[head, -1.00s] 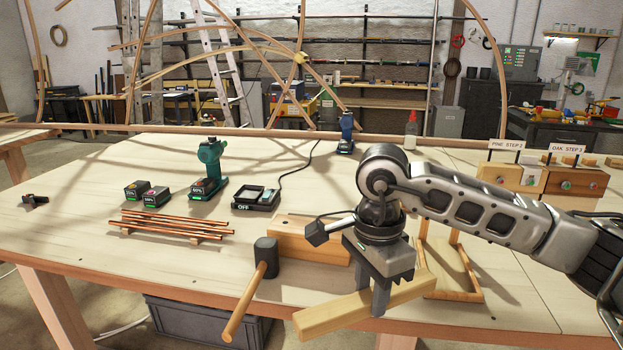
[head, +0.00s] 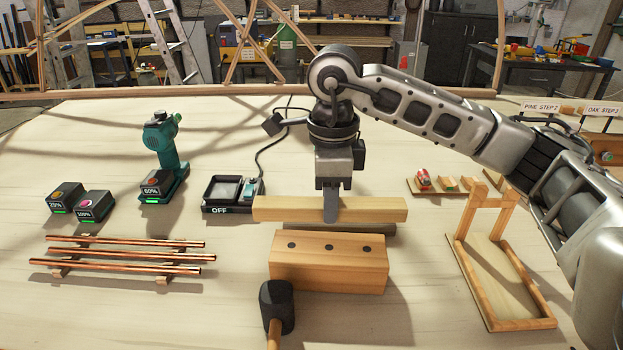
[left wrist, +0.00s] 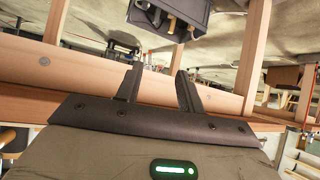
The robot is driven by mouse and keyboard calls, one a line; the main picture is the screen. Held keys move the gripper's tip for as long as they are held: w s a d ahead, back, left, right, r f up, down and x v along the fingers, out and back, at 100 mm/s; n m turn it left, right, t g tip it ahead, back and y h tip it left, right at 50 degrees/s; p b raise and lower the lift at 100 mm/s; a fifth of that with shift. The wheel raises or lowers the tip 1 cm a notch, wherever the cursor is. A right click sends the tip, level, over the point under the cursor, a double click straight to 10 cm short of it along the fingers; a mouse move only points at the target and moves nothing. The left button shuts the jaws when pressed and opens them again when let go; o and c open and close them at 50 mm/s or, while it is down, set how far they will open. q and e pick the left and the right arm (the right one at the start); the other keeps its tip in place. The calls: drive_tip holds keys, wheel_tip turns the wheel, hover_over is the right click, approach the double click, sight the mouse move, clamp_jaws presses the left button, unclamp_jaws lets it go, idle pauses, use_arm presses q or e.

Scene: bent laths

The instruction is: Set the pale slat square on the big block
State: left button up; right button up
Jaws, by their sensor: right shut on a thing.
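The pale slat (head: 375,209) is in my right gripper (head: 331,214), which is shut on it near its middle. The slat lies roughly level across the head view, just above the back edge of the big block (head: 330,266) in the picture. It looks apart from the block; how high it hangs I cannot tell. The block is light wood with three dark round spots on its top and is turned slightly from the slat. My left gripper (left wrist: 160,69) shows only in the left wrist view, its fingers apart and empty, facing the table's underside and legs.
Copper rods (head: 130,255) lie at left, near batteries (head: 94,205) and a green drill (head: 163,150). A charger (head: 232,192) is behind left. A wooden frame (head: 490,310) stands at right.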

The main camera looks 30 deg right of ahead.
sight(329, 247)
drive_tip(key=shift+s+f+b, duration=0.25)
drive_tip(key=shift+f+b, duration=0.05)
drive_tip(key=shift+f, duration=0.15)
drive_tip(key=shift+s+f+b, duration=0.1)
drive_tip(key=shift+f+b, duration=0.2)
drive_tip(key=shift+f, duration=0.05)
wheel_tip(329, 247, down, 4)
drive_tip(key=b, duration=0.3)
use_arm(q)
drive_tip(key=shift+s+d+f, duration=0.2)
drive_tip(key=shift+f, duration=0.3)
drive_tip(key=shift+s+d+f, duration=0.15)
drive_tip(key=shift+s+f, duration=0.05)
drive_tip(key=shift+f, duration=0.3)
drive_tip(key=shift+f+b, duration=0.5)
drive_tip(key=shift+f, duration=0.15)
use_arm(e)
drive_tip(key=shift+f, duration=0.65)
drive_tip(key=o, duration=1.1)
use_arm(q)
drive_tip(key=shift+d+r, duration=0.1)
